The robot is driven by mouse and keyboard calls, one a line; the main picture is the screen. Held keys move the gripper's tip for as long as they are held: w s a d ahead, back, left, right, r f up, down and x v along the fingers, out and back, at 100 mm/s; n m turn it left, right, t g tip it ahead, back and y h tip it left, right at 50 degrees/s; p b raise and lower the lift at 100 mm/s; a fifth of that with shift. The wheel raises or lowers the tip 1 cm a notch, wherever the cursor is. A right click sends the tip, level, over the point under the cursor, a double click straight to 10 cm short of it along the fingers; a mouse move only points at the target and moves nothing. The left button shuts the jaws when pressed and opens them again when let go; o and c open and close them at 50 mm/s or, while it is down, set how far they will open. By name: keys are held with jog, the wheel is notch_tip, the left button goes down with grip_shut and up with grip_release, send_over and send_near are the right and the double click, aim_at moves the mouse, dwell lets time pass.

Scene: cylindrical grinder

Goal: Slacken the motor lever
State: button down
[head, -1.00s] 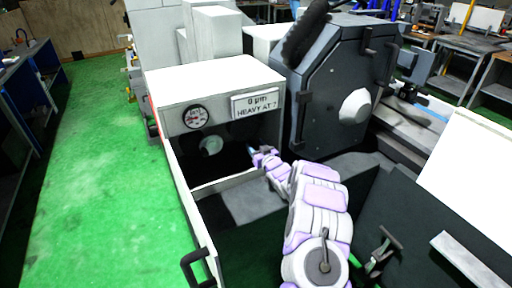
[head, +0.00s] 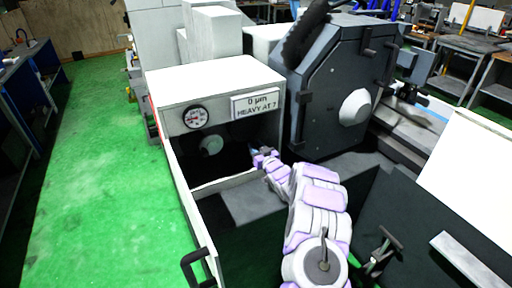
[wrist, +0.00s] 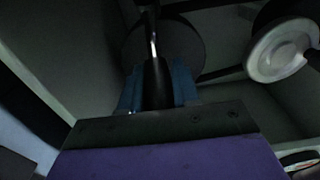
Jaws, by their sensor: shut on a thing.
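The motor lever (wrist: 154,45) is a thin bright metal rod with a dark grip, seen in the wrist view. It stands upright in that picture, in front of a dark round part. My gripper (wrist: 158,85) has its blue jaws shut on the dark grip. In the head view my gripper (head: 256,152) reaches into the open compartment of the white cabinet (head: 215,85), at its right side. The lever itself is too dark to make out there.
A pale round wheel (wrist: 283,50) is at the right in the wrist view. A dial gauge (head: 196,117) and a sign (head: 255,104) are on the cabinet front. The open door (head: 196,215) bounds the left side. Green floor (head: 85,180) is clear at the left.

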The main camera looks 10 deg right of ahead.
jog(key=shift+s+d+f+t+y, duration=0.2)
jog(key=shift+s+f+t+y, duration=0.35)
jog(key=shift+t, duration=0.75)
jog(key=shift+s+f, duration=0.1)
jog(key=shift+f, duration=0.1)
jog(key=c, duration=0.9)
grip_release()
jog(key=shift+r, duration=0.1)
jog(key=shift+s, duration=0.1)
jog(key=shift+p+v, duration=1.05)
jog(key=shift+v, duration=2.6)
